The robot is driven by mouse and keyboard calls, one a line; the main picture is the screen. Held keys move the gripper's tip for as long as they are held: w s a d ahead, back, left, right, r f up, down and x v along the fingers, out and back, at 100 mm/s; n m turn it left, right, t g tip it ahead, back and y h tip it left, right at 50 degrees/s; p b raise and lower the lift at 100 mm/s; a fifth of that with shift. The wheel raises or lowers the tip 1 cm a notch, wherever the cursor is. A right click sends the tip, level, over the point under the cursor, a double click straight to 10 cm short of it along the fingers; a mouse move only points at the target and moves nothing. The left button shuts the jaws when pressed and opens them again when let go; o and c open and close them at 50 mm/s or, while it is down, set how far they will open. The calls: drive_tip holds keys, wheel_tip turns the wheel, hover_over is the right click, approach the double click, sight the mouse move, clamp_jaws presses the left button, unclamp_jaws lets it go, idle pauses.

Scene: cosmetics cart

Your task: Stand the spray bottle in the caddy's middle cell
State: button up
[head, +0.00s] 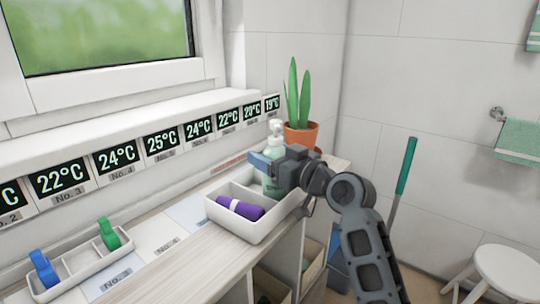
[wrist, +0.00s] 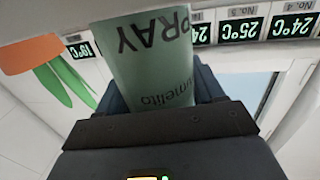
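The spray bottle (head: 274,150), pale green with a white pump head, stands upright at the right part of the caddy in the head view. My gripper (head: 268,163) is around its body, and its arm reaches in from the right. In the wrist view the bottle (wrist: 150,60) fills the space between both fingers, its lettering upside down. The white caddy (head: 238,232) sits on the counter with dividers inside.
A potted plant (head: 300,135) stands just behind the bottle. A white tray (head: 80,262) with a blue clip (head: 43,267) and a green clip (head: 108,233) lies at left. Temperature displays line the wall ledge. A white stool (head: 505,271) stands at right.

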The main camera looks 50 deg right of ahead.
drive_tip(key=o, duration=0.4)
drive_tip(key=shift+r, duration=0.15)
drive_tip(key=s+a+b, duration=0.1)
drive_tip(key=s, duration=1.1)
drive_tip(key=shift+a, duration=0.3)
drive_tip(key=s+a+f+g, duration=0.2)
drive_tip(key=s+a+f, duration=0.75)
drive_tip(key=f, duration=0.35)
drive_tip(key=s+a+f+n+g+y, duration=0.1)
drive_tip(key=s+a+y, duration=0.1)
drive_tip(key=s+a, duration=1)
drive_tip(key=s, duration=0.4)
drive_tip(key=shift+a+f+n+y, duration=0.25)
drive_tip(key=shift+f+n+y, duration=0.05)
